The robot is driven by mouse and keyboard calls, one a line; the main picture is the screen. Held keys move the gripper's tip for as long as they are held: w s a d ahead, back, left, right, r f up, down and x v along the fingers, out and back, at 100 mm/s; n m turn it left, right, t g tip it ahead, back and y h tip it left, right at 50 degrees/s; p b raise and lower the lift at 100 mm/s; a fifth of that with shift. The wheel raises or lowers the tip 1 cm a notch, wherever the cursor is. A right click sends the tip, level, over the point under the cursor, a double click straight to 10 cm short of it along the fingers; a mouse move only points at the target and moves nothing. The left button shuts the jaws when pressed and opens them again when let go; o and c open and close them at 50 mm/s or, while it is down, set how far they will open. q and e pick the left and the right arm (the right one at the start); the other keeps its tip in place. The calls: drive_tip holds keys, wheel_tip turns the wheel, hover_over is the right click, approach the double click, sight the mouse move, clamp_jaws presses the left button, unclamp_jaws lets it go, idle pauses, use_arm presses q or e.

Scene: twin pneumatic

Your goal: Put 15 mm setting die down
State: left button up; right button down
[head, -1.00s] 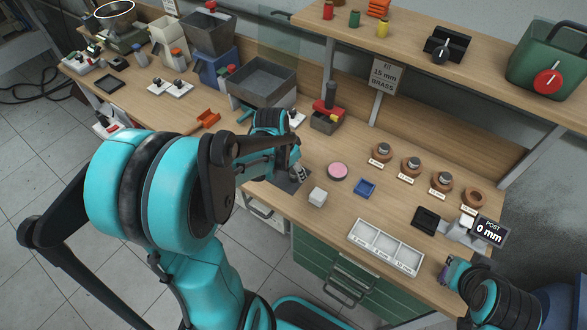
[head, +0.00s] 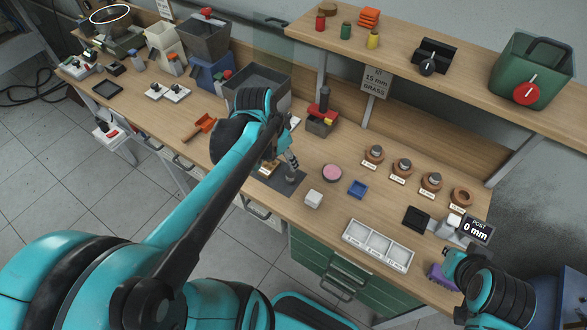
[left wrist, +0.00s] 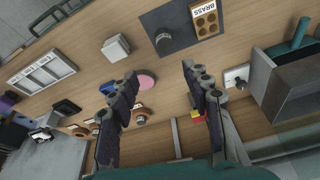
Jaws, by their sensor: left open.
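The setting die, a dark grey short cylinder (left wrist: 163,42), stands on a dark mat (left wrist: 180,25) in the left wrist view. In the head view the die (head: 291,177) shows just below my left fingers, on the mat (head: 267,185). My left gripper (head: 288,158) is over it in the head view; its jaws (left wrist: 160,72) are spread with nothing between them in the left wrist view. My right gripper (head: 450,265) is at the lower right of the head view, its fingers unclear.
Wooden ring holders (head: 461,197) stand at the right; that one looks empty, the others hold metal pieces. A brass-labelled block (left wrist: 205,18) shares the mat.

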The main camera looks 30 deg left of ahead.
use_arm(q)
drive_tip(key=s+d+r+n+t, duration=0.2)
drive_tip(key=s+d+n+t, duration=0.1)
drive_tip(key=s+d, duration=0.4)
drive_tip(key=d, duration=0.2)
drive_tip(key=shift+d+t+y, duration=0.4)
wheel_tip(320, 180, down, 2)
drive_tip(key=shift+f+b, duration=0.2)
drive_tip(key=shift+b, duration=1.05)
